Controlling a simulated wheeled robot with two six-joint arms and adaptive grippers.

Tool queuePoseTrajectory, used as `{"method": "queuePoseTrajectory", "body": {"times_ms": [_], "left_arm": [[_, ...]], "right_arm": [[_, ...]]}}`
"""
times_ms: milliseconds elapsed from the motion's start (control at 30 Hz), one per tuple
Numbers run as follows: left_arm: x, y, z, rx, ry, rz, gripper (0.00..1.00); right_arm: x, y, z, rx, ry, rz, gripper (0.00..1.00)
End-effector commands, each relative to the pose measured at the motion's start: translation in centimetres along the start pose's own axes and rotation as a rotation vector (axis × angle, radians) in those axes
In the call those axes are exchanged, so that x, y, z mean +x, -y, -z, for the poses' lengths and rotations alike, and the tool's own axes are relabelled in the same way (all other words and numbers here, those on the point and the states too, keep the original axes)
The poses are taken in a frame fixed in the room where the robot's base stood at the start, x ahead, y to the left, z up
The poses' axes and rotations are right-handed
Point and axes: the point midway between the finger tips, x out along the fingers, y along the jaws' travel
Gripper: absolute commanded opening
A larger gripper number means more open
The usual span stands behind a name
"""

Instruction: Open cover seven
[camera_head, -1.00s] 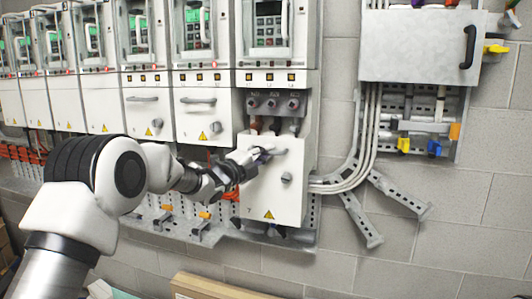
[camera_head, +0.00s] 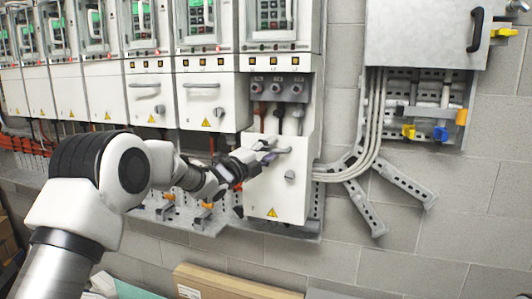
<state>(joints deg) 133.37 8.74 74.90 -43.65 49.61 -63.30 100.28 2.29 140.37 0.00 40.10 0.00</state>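The rightmost drive unit's white cover (camera_head: 274,195), seventh in the visible row, is lowered from the unit's body. A dark gap above it shows cables under a grey terminal strip (camera_head: 275,88). The cover has a grey bar handle (camera_head: 281,151) near its top, a round knob (camera_head: 290,175) and a yellow warning sign. My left gripper (camera_head: 264,158) is at the left end of this handle, its fingers around it and appearing closed on it. The fingertips are small and partly hidden. My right gripper is not in view.
Other closed white covers, such as the neighbouring one (camera_head: 208,102), line up to the left. Grey conduits (camera_head: 350,172) and slotted brackets (camera_head: 365,208) are at the right, below a grey wall box (camera_head: 425,35). A cardboard box (camera_head: 225,283) lies below.

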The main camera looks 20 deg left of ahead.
Motion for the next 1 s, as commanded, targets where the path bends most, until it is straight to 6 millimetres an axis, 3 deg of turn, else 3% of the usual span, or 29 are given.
{"method": "queuePoseTrajectory", "body": {"times_ms": [167, 400, 533, 700, 1000], "left_arm": [[-2.2, 0.1, -0.1, -0.003, 0.002, 0.0, 0.38], [-8.4, 0.0, -0.1, -0.006, 0.003, 0.0, 0.38], [-10.8, 0.0, -0.1, -0.003, 0.002, 0.0, 0.38], [-12.0, 0.0, 0.0, 0.0, 0.0, 0.0, 0.38], [-11.9, 0.0, 0.0, 0.0, 0.0, 0.0, 0.38]], "right_arm": [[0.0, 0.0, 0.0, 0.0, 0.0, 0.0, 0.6], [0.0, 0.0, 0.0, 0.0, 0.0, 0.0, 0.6], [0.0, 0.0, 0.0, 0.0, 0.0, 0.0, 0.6], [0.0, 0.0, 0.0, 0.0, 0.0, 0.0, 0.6], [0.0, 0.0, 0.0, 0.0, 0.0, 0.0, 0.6]]}}
